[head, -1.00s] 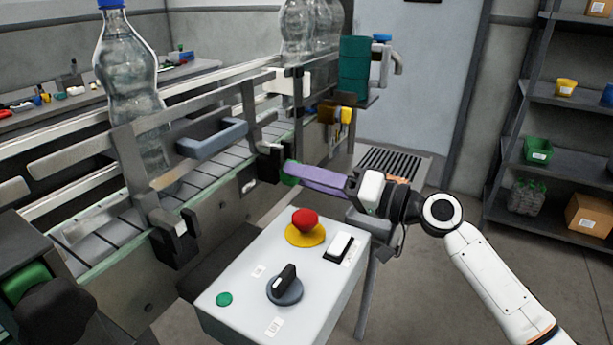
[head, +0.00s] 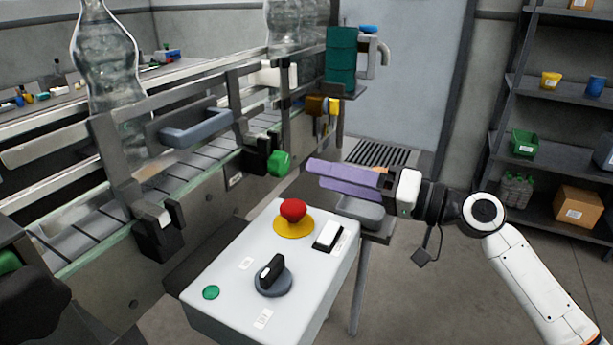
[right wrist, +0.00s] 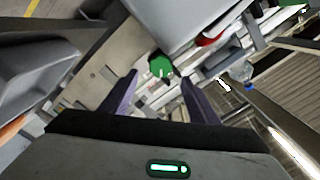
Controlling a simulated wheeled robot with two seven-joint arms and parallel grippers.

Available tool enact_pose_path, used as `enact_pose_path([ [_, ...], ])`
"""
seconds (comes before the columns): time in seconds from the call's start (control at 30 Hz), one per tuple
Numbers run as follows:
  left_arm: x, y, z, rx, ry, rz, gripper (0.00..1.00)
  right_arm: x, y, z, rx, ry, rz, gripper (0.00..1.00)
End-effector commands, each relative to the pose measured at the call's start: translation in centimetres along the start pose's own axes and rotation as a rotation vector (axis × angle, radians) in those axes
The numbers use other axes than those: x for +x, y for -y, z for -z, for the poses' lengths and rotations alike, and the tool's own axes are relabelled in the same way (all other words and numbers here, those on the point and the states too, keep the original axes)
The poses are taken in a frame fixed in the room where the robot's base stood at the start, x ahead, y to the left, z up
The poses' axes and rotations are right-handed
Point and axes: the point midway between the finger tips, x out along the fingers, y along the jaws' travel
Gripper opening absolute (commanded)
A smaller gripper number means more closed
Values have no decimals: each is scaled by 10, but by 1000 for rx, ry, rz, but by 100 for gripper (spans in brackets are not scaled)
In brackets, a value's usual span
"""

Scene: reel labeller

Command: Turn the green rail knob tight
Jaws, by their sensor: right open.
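The green rail knob (head: 279,163) sticks out from a black clamp block (head: 258,156) on the conveyor's near side. My right gripper (head: 312,173) is open and empty, its two purple fingers pointing left at the knob with a gap between them and it. In the right wrist view the green knob (right wrist: 161,67) shows beyond the fingertips, roughly between the two purple fingers (right wrist: 157,76). A second green knob (head: 8,262) is partly visible at the far left edge. My left gripper is not clearly in view.
A control box (head: 220,275) with a red stop button (head: 292,210) and a black rotary switch (head: 272,272) stands below the fingers. Plastic bottles (head: 108,60) stand on the conveyor. A shelf rack (head: 560,160) is at the right.

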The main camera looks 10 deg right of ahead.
Motion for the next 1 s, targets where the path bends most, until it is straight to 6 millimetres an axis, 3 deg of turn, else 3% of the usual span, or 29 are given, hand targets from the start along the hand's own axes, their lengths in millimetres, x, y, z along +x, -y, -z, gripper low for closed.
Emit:
enact_pose_path([
  [0.2,6,-1,-4,4,0,-2,0,-28,-1,-1,0,1,-1,55],
  [0.63,8,-3,-4,5,-5,-7,0,-32,-1,-2,-26,2,1,55],
  [0.83,39,-4,-27,12,-12,-14,0,-30,-8,-6,-451,2,5,55],
  [1.0,52,-11,-34,19,-15,-29,0,-30,-3,-3,-806,0,3,55],
])
